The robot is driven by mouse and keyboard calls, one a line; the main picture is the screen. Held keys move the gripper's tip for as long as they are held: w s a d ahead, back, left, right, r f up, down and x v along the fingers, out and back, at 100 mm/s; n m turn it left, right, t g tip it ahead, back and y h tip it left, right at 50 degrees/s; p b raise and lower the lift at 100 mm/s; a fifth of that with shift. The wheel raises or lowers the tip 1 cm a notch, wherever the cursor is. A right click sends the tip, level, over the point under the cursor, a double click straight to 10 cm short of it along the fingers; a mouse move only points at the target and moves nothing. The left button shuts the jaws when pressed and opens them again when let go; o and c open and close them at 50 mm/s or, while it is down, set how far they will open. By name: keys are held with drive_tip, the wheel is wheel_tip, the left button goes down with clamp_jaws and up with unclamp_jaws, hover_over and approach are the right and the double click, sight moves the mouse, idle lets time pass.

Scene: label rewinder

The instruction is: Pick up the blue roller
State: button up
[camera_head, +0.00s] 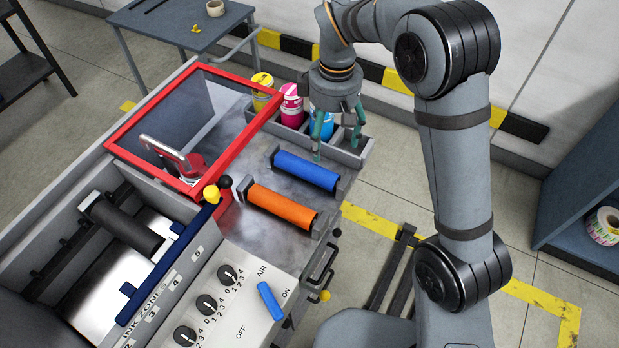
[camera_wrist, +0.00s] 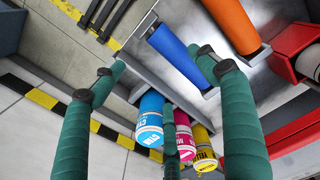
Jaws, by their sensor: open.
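The blue roller (camera_head: 307,170) lies on the metal deck of the machine, held at its ends by dark end pieces. It also shows in the wrist view (camera_wrist: 180,57), near the upper middle between my fingers. My gripper (camera_head: 336,140) is open and empty, its teal fingers pointing down, above and just behind the roller near the ink can tray. In the wrist view my gripper (camera_wrist: 160,75) has its fingers spread wide, with nothing between them.
An orange roller (camera_head: 282,207) lies parallel in front of the blue one. Cyan (camera_head: 322,126), magenta (camera_head: 292,112) and yellow (camera_head: 262,90) ink cans stand in a grey tray (camera_head: 352,157) close to my fingers. A red-framed guard (camera_head: 240,118) rises at the left.

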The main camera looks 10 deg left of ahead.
drive_tip(key=n, duration=0.1)
hover_over(309, 163)
wheel_tip(309, 163, down, 2)
drive_tip(key=shift+s+f+b, duration=0.1)
drive_tip(key=shift+s+b, duration=0.05)
drive_tip(key=shift+b, duration=0.25)
wheel_tip(309, 163, down, 3)
drive_tip(key=shift+f, duration=0.2)
drive_tip(key=shift+w+f+p, duration=0.2)
drive_tip(key=shift+f+p, duration=0.65)
drive_tip(key=shift+f, duration=2.3)
drive_tip(key=shift+c, duration=0.8)
clamp_jaws()
